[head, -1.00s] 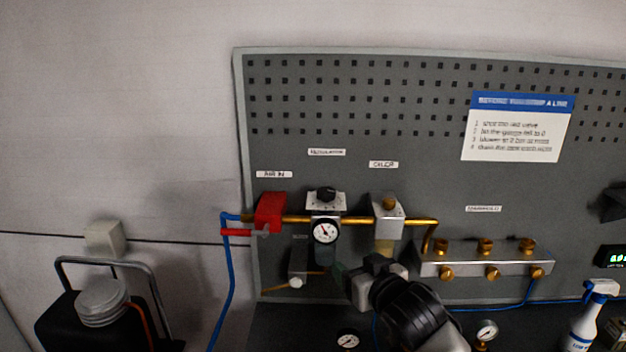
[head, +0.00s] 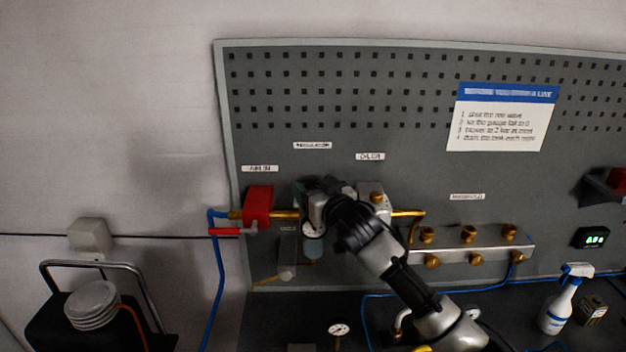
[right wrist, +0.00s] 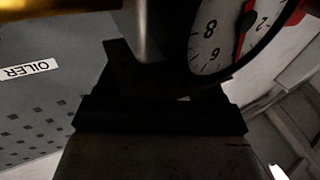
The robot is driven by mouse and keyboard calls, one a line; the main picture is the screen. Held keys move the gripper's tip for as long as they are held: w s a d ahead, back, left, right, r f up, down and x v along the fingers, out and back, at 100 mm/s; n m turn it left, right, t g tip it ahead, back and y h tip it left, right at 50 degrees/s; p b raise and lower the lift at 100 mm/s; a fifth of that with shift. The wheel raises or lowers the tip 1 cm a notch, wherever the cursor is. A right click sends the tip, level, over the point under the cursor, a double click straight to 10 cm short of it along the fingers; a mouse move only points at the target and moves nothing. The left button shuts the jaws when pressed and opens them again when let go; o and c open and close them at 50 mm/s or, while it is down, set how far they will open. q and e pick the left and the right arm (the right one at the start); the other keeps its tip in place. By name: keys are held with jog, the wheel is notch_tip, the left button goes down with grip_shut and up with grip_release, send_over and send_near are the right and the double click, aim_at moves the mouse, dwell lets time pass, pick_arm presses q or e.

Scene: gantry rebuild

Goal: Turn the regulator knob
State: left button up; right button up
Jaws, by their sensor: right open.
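The regulator sits on the brass pipe under its label (head: 312,146). In the right wrist view the white gauge face (right wrist: 215,40), with black numbers and a red mark, is close at the upper right. The dark gripper parts (right wrist: 160,110) are just below it. My right gripper is open. The knob is not clearly seen, so I cannot tell whether the jaws are around it. My left gripper is not in view.
A red valve (head: 258,205) is close left of the regulator. The oiler (head: 376,199) is close right, partly behind my arm. A manifold (head: 475,255) with brass fittings is farther right. A spray bottle (head: 560,305) and a loose gauge (head: 339,329) are on the bench.

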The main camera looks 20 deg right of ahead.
jog(key=shift+w, duration=0.4)
jog(key=c, duration=0.9)
jog(key=shift+a+f+m+h+b, duration=0.2)
jog(key=shift+m+h+b, duration=0.2)
jog(key=shift+h+b, duration=0.3)
jog(key=m+g+h+b, duration=0.1)
jog(key=m+h+b, duration=0.3)
jog(key=h+b, duration=0.2)
jog(key=m+g+h+b, duration=0.2)
jog(key=m+h+b, duration=0.2)
jog(key=h+b, duration=0.2)
jog(key=shift+f, duration=0.15)
jog(key=shift+d+r+m+g+h+b, duration=0.1)
jog(key=shift+r+m+g+h+b, duration=0.05)
jog(key=shift+m+g+h+b, duration=0.65)
jog(key=shift+d+r+m+g+h+b, duration=0.1)
jog(key=shift+r+m+g+h+b, duration=0.05)
jog(key=shift+m+g+h+b, duration=0.65)
